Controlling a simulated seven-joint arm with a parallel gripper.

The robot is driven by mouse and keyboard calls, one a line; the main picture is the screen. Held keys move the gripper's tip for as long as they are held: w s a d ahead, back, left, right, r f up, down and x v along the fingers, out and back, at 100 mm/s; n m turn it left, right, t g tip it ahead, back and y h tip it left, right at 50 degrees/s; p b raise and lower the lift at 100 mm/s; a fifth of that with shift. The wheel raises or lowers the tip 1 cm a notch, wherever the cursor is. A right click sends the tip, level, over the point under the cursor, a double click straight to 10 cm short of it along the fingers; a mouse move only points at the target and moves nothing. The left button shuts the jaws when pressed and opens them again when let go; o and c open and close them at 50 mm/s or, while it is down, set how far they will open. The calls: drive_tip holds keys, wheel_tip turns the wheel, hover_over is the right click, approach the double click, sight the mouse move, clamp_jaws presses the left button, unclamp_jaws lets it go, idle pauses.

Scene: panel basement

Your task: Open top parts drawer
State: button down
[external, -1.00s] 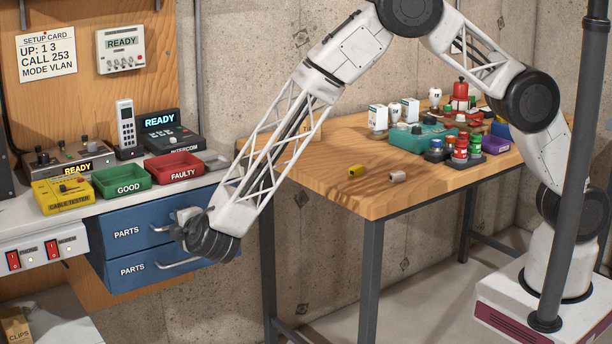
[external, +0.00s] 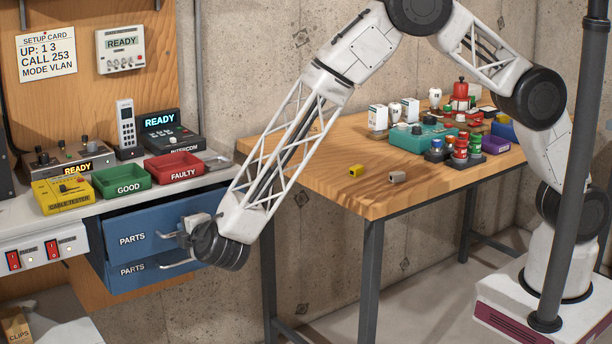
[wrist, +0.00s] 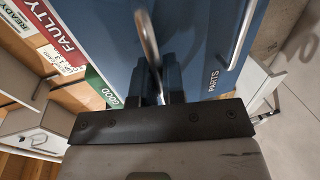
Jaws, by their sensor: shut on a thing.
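The top parts drawer (external: 133,239) is blue with a white PARTS label and stands out from the cabinet under the bench top, partly open. My gripper (external: 184,238) is at the right part of its front, shut on the metal bar handle. In the wrist view, the handle (wrist: 147,38) runs between the fingers of my gripper (wrist: 158,88). The lower parts drawer (external: 132,270) sits below, flush with the cabinet, with its own handle (external: 180,265). The top drawer's inside is mostly hidden from this angle.
Green GOOD (external: 121,181) and red FAULTY (external: 174,167) trays stand on the bench above, beside the yellow cable tester (external: 63,193). A wooden table (external: 330,185) with parts stands to the right. Open space lies before the drawers.

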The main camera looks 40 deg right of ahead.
drive_tip(key=f+v, duration=0.2)
drive_tip(key=v, duration=0.7)
drive_tip(key=s+f+v, duration=0.1)
drive_tip(key=f+v, duration=0.1)
drive_tip(key=v, duration=0.8)
drive_tip(key=shift+s, duration=0.1)
drive_tip(key=c, duration=1.3)
unclamp_jaws()
drive_tip(key=shift+o, duration=0.2)
drive_tip(key=shift+s, duration=0.15)
drive_tip(key=v, duration=0.7)
drive_tip(key=shift+s, duration=0.3)
drive_tip(key=shift+w+r, duration=0.1)
drive_tip(key=shift+r, duration=0.05)
